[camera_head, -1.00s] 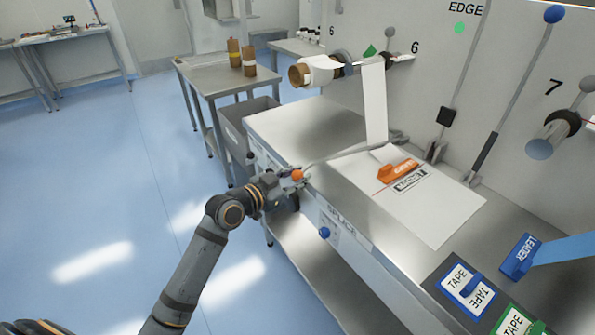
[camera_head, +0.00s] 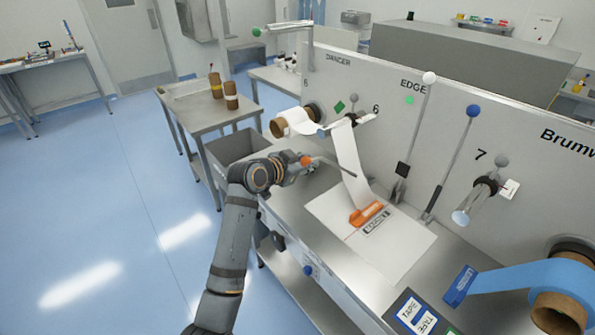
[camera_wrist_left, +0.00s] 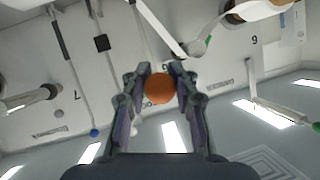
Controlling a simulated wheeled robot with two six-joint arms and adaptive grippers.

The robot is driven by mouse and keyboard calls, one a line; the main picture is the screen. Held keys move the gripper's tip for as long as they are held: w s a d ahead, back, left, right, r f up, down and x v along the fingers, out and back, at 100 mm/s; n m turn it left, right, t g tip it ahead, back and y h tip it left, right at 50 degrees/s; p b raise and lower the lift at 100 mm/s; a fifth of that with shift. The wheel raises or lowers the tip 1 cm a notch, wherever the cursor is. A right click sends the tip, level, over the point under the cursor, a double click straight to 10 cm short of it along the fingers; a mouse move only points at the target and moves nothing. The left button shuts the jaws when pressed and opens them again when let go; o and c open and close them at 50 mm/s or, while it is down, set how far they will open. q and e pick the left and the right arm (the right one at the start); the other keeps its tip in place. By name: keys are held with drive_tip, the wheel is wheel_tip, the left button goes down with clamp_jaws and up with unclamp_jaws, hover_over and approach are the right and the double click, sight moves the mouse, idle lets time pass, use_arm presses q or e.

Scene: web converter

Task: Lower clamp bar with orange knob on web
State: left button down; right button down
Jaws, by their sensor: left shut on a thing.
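The orange knob (camera_head: 306,160) is on the near end of a thin grey clamp bar (camera_head: 337,166). My left gripper (camera_head: 297,165) is shut on the knob, above the left part of the steel table. In the left wrist view the orange knob (camera_wrist_left: 160,88) sits between the two fingers. The bar runs right and slightly down in the picture to the white web (camera_head: 352,165); its far end is hidden there. The web hangs from the roll (camera_head: 293,122) to an orange tag (camera_head: 368,214) on a white sheet (camera_head: 400,245). My right gripper is not in view.
The machine panel (camera_head: 440,135) stands behind the table, with levers topped by a white knob (camera_head: 429,78) and a blue knob (camera_head: 473,111). A blue roll (camera_head: 562,302) and blue leader tag (camera_head: 459,286) are at lower right. A grey bin (camera_head: 238,146) stands beyond the arm.

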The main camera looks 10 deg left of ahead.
use_arm(q)
drive_tip(key=shift+w+d+r+p, duration=0.15)
drive_tip(key=shift+w+d+r, duration=0.15)
drive_tip(key=shift+r, duration=0.3)
drive_tip(key=shift+w+d+r+p, duration=0.15)
drive_tip(key=shift+w+r, duration=0.2)
drive_tip(key=shift+r, duration=0.25)
drive_tip(key=c, duration=1.5)
unclamp_jaws()
drive_tip(key=shift+c, duration=0.2)
drive_tip(key=o, duration=0.5)
drive_tip(key=shift+s+a, duration=0.15)
drive_tip(key=shift+s, duration=0.2)
drive_tip(key=shift+f, duration=0.1)
drive_tip(key=v, duration=1.2)
drive_tip(key=shift+f, duration=0.15)
